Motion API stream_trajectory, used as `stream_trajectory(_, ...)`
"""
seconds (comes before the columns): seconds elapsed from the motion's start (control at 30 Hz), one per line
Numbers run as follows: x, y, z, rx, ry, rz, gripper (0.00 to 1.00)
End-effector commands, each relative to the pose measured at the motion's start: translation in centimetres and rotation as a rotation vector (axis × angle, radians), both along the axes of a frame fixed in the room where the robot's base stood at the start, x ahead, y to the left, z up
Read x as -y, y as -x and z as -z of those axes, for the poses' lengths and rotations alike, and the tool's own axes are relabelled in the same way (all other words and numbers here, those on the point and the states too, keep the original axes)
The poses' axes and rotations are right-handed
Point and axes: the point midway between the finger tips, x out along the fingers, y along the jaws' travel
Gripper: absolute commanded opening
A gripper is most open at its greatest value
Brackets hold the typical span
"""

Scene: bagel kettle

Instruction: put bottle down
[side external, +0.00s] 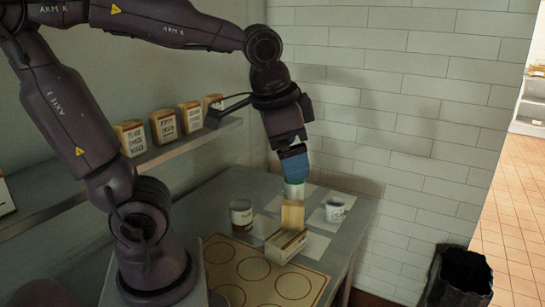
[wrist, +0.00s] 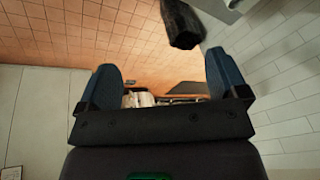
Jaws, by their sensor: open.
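The bottle (side external: 292,214), with a yellowish body and a pale, greenish-white top, appears upright above the grey table (side external: 215,200), behind a labelled box. Its base is hidden by that box, so I cannot tell what it rests on. My gripper (side external: 295,177) points down over the bottle's top, its blue fingers overlapping or just above the cap; contact cannot be told. In the wrist view my gripper (wrist: 164,80) has its two blue fingers spread wide apart. The bottle is not clearly visible there.
The labelled box (side external: 285,246) lies close in front of the bottle. A labelled tub (side external: 242,216) stands left and a white tub (side external: 335,210) right. A mat with printed circles (side external: 250,268) covers the front. The tiled wall (side external: 390,150) is behind; a black bin (side external: 459,277) stands right.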

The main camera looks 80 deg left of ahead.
Motion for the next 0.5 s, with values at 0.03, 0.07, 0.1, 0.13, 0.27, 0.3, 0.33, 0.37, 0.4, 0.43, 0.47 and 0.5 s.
stream_trajectory(0.03,0.9,1.1,-0.3,0.063,0.043,-0.016,0.92)
stream_trajectory(0.07,1.3,1.6,-0.3,0.090,0.066,-0.027,0.92)
stream_trajectory(0.1,1.8,2.2,-0.4,0.122,0.094,-0.038,0.92)
stream_trajectory(0.13,2.1,2.5,-0.4,0.143,0.113,-0.046,0.92)
stream_trajectory(0.27,2.9,3.4,-0.4,0.197,0.163,-0.068,0.92)
stream_trajectory(0.3,3.0,3.5,-0.4,0.204,0.170,-0.072,0.92)
stream_trajectory(0.33,3.1,3.6,-0.3,0.207,0.174,-0.073,0.92)
stream_trajectory(0.37,3.1,3.6,-0.3,0.208,0.176,-0.074,0.92)
stream_trajectory(0.4,3.1,3.6,-0.3,0.208,0.177,-0.075,0.92)
stream_trajectory(0.43,3.1,3.6,-0.3,0.208,0.177,-0.075,0.92)
stream_trajectory(0.47,3.1,3.6,-0.3,0.207,0.177,-0.075,0.92)
stream_trajectory(0.5,3.1,3.6,-0.3,0.207,0.176,-0.074,0.92)
